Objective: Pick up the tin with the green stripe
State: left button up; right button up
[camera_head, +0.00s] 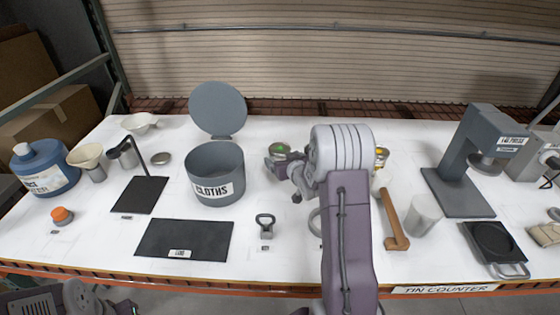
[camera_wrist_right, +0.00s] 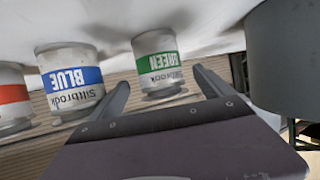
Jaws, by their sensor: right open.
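The tin with the green stripe (camera_wrist_right: 158,60) stands in the right wrist view, its label upside down there. In the head view its top (camera_head: 279,149) shows just right of the cloths bin, partly hidden by my gripper. My right gripper (camera_wrist_right: 161,80) is open, one finger on each side of the green tin's near end. No grip on the tin shows. In the head view the right gripper (camera_head: 287,163) is at the tin, mostly behind my own arm. My left gripper's jaws do not show.
A blue tin (camera_wrist_right: 70,77) and a red-striped tin (camera_wrist_right: 12,98) stand left of the green one in the wrist view. The grey cloths bin (camera_wrist_right: 290,60) is close on the right; in the head view the bin (camera_head: 214,165) has its lid up. A wooden handle (camera_head: 392,220) lies right.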

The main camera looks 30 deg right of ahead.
jog(key=x, duration=0.4)
jog(key=shift+w, duration=0.1)
jog(key=shift+s+a+r, duration=0.1)
jog(key=shift+s, duration=0.1)
jog(key=c, duration=1.7)
jog(key=shift+w+r, duration=0.1)
jog(key=shift+c, duration=0.2)
jog(key=shift+r+p, duration=0.7)
jog(key=shift+r, duration=4.15)
